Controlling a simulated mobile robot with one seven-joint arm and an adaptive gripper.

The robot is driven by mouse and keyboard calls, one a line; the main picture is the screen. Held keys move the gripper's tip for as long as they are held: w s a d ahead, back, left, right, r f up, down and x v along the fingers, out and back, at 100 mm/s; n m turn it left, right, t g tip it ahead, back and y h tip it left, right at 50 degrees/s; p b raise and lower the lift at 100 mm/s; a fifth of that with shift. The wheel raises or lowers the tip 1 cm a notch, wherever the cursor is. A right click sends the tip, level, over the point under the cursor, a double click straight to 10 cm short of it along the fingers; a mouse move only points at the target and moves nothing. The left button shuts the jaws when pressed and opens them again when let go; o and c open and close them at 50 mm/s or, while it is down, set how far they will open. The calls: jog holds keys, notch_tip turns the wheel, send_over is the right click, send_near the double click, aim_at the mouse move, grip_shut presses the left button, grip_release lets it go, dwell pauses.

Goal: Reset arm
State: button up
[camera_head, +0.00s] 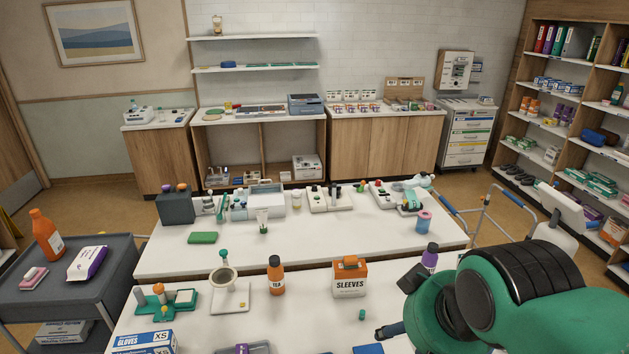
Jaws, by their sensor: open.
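My arm's green and black links fill the lower right of the head view. Dark parts of my gripper (398,306) show at their left edge, over the near white table (215,325). It is open, with nothing seen between its fingers. The rest of it is hidden behind my own arm. An orange SLEEVES box (349,282) and a small green piece (362,314) stand to its left.
An orange TEA bottle (276,277), a mortar stand (229,290) and a gloves box (143,342) stand on the near table. A second white table (330,238) with devices lies behind. A grey cart (105,275) is at left, a walker (500,205) at right.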

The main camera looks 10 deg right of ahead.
notch_tip(320, 180, down, 7)
jog(key=b, duration=0.6)
jog(key=shift+r, duration=0.1)
dwell(0.9)
